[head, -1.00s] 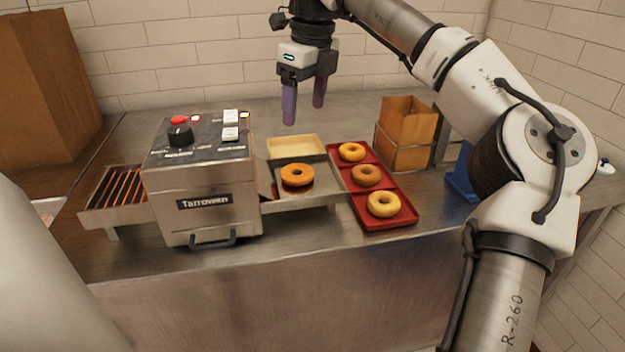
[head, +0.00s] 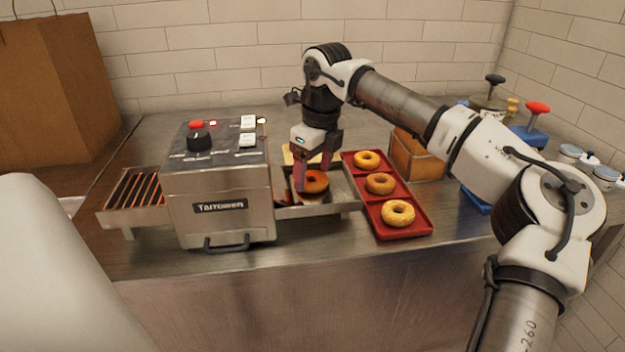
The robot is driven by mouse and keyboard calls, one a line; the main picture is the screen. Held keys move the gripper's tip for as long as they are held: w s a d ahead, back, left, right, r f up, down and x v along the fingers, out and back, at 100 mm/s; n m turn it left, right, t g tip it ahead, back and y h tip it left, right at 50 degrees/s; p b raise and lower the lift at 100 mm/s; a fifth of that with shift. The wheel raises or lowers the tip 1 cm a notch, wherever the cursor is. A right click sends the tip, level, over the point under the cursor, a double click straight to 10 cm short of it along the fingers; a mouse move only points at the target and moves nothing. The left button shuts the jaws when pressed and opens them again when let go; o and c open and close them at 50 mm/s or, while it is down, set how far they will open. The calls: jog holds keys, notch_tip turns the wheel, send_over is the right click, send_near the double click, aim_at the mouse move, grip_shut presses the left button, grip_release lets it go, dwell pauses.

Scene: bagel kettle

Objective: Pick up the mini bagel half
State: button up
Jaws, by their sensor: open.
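An orange-brown bagel piece (head: 317,184), which looks like the mini bagel half, lies on the metal outlet tray (head: 345,203) at the right side of the toaster. My gripper (head: 313,177) is open and lowered right at it. One finger stands in front of the piece at its left and the other is behind it. The fingers partly hide the piece, and I cannot tell whether they touch it.
The steel toaster (head: 218,190) stands close on the left, with a heating grate (head: 140,192). A red tray (head: 393,222) with three ring bagels is on the right. Lidded jars (head: 606,176) stand at the far right.

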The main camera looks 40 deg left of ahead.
jog(key=shift+a+f, duration=0.1)
jog(key=shift+f, duration=0.55)
jog(key=c, duration=0.8)
jog(key=shift+r, duration=0.1)
notch_tip(320, 180, up, 20)
jog(key=shift+f+p, duration=0.1)
jog(key=shift+p, duration=0.45)
